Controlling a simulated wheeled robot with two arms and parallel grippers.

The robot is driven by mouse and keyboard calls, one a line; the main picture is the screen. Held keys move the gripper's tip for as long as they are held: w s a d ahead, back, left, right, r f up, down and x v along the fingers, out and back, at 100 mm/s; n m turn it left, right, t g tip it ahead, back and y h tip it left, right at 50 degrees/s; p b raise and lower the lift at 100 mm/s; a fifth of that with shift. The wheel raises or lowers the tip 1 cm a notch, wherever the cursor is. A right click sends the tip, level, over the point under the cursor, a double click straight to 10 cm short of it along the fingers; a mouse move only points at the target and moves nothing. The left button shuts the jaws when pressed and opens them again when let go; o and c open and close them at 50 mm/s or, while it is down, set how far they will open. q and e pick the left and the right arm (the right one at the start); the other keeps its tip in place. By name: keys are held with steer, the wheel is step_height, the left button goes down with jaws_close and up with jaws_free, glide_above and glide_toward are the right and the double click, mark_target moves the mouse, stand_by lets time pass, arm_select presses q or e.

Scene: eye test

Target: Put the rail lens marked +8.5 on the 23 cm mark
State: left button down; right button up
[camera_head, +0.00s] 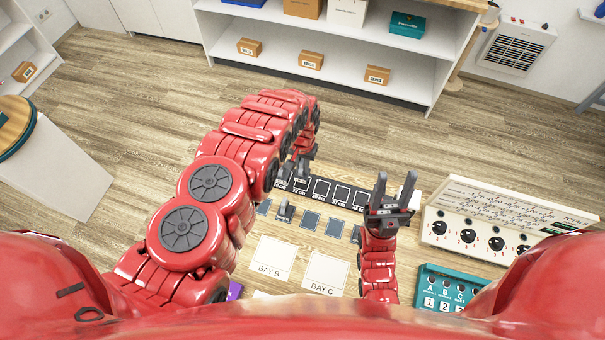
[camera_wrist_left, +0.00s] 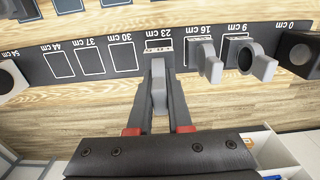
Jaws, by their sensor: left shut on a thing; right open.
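My left gripper (camera_head: 302,167) is over the black rail (camera_head: 335,190). In the left wrist view, the gripper (camera_wrist_left: 158,78) is shut on a grey rail lens (camera_wrist_left: 158,93), seen nearly edge-on. The held lens is at the 23 cm slot (camera_wrist_left: 158,45) of the rail (camera_wrist_left: 106,61). I cannot tell whether it touches the rail, and no lens marking is readable. Grey rail lenses stand at 16 cm (camera_wrist_left: 209,62) and at 9 cm (camera_wrist_left: 252,59). My right gripper (camera_head: 391,192) is open and empty near the rail's right end.
Another grey piece (camera_head: 285,211) stands on a dark square in front of the rail. Bay B (camera_head: 270,262) and Bay C (camera_head: 326,272) show no lens. A cream panel with black knobs (camera_head: 500,220) and a teal box (camera_head: 440,292) are on the right. A dark block (camera_wrist_left: 298,54) sits at 0 cm.

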mark_target(302, 174)
arm_select(q)
steer(key=shift+w+f+b, duration=0.1)
steer(key=shift+f+b, duration=1.05)
steer(key=shift+f, duration=1.2)
steer(key=shift+f, duration=0.15)
steer(key=c, duration=0.8)
jaws_free()
steer(key=shift+c, duration=0.2)
